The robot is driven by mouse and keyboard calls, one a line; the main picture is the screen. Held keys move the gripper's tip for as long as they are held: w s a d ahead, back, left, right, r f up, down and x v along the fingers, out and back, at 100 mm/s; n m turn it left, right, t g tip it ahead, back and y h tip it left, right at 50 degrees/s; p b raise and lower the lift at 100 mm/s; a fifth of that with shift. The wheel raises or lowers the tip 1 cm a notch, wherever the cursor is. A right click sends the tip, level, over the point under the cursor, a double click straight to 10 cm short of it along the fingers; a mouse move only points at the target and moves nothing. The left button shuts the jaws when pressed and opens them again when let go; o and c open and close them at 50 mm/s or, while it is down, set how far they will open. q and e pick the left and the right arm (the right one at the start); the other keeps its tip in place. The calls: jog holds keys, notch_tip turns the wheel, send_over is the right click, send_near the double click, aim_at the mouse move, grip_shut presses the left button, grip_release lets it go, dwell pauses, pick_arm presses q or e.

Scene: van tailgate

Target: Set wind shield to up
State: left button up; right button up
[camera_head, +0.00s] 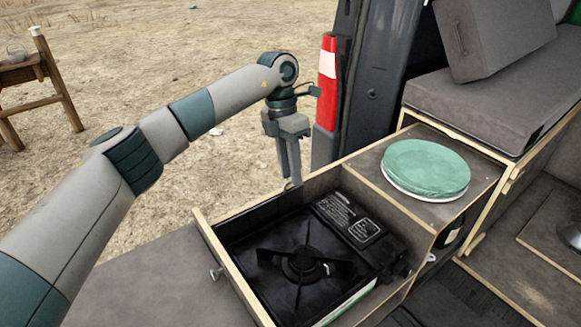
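A black camping stove (303,262) with a round burner sits in a wooden-edged compartment in the head view. I take the wind shield to be one of the upright panels around the stove, but cannot tell which. A panel (229,266) with a pale wooden edge stands along its left side, with a small metal knob outside. A dark panel (262,213) runs along its far side. My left gripper (291,184) points down at the far panel's top edge, near the stove's far corner. Its fingers look close together; contact and gap are unclear. My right gripper is out of view.
A green round cushion-like item (426,168) lies on the counter right of the stove. A red and white tail light (327,82) and dark van pillar stand close right of my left gripper. A grey flat surface (165,283) left of the stove is clear.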

pick_arm(q)
jog(key=shift+f, duration=0.15)
grip_shut()
dwell(1.4)
